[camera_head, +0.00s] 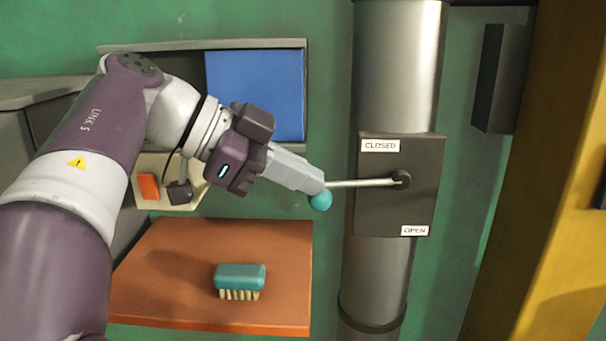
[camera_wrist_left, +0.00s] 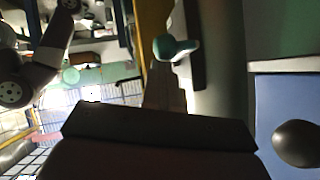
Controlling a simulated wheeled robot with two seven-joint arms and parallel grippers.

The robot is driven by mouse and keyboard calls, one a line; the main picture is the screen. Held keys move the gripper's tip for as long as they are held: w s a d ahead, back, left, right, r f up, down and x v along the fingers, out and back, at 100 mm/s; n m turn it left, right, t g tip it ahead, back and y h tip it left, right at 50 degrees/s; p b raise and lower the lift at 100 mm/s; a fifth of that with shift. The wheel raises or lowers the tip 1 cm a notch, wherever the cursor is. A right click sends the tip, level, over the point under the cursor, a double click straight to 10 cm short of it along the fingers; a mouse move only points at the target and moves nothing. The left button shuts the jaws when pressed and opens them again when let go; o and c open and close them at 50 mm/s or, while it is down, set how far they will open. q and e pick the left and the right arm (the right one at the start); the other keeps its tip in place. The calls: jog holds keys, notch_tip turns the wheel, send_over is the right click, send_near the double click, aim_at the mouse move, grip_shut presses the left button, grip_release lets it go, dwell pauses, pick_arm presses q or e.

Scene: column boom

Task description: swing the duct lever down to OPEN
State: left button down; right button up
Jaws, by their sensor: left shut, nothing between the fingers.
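The duct lever (camera_head: 360,183) is a thin metal rod on a dark plate (camera_head: 395,215) fixed to the vertical grey duct (camera_head: 395,70). The rod points left and lies nearly level, between the CLOSED label (camera_head: 380,146) above and the OPEN label (camera_head: 415,231) below. Its teal knob (camera_head: 320,200) is at the rod's left end; a teal knob also shows in the left wrist view (camera_wrist_left: 175,47). My left gripper (camera_head: 316,186) is shut, with its fingertips at the knob's upper side, partly covering it. I cannot tell if they touch. My right gripper is not in view.
An orange shelf (camera_head: 170,300) with a teal brush (camera_head: 240,278) is below my left arm. A blue panel (camera_head: 262,95) is behind it. A switch box (camera_head: 145,205) with an orange button is at the left. A yellow post (camera_head: 550,200) stands at the right.

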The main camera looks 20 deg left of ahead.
pick_arm(q)
notch_tip(320, 180, down, 7)
jog(key=t+h+b, duration=0.1)
jog(key=h+b, duration=0.1)
jog(key=b, duration=0.6)
jog(key=shift+s+f+n+h+b, duration=0.2)
jog(key=shift+n+h+b, duration=0.1)
jog(key=shift+h+b, duration=0.1)
